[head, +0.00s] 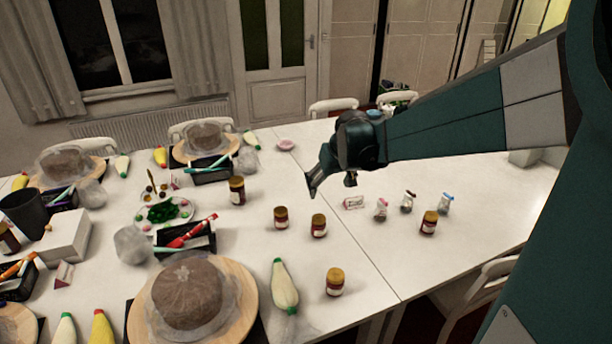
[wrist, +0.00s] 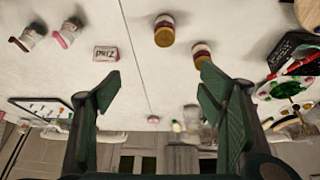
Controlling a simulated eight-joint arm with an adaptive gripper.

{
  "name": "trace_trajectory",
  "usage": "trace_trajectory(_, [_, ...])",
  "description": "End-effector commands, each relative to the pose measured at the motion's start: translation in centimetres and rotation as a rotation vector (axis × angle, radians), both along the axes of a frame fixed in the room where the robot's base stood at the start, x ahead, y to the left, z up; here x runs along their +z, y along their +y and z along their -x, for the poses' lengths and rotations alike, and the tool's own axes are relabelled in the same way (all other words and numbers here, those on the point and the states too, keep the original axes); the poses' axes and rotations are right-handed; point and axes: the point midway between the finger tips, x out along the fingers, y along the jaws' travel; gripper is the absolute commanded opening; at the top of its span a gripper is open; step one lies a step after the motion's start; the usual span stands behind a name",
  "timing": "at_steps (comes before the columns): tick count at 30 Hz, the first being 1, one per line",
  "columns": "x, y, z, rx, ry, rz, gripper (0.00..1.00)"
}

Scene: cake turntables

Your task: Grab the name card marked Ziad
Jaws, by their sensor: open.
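The name card marked Ziad (wrist: 106,53) lies on the white table in the wrist view, and its lettering is readable there. In the head view it is the small white card with reddish marks (head: 354,202), just right of and below my gripper (head: 331,186). My gripper is open and empty above the table, its two fingers (wrist: 160,88) wide apart in the wrist view. The card lies beyond the left fingertip there, not between the fingers. Nothing hides the card in either view.
Small bagged items (head: 380,210) and a jar (head: 429,223) stand right of the card. Jars (head: 281,218) and (head: 319,226) stand left of it. Cakes on wooden turntables (head: 246,289), piping bags (head: 285,287) and black trays (head: 170,240) crowd the left. The table's right part is mostly clear.

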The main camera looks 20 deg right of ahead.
Motion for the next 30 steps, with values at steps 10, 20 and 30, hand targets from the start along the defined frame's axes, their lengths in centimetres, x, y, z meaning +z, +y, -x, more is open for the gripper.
trace_trajectory(10, [-2.7,-5.1,-4.7,-0.016,0.023,-0.003,0.69])
trace_trajectory(20, [-6.1,-10.1,-8.5,-0.027,0.043,-0.010,0.69])
trace_trajectory(30, [-10.6,-15.5,-11.6,-0.038,0.064,-0.017,0.69])
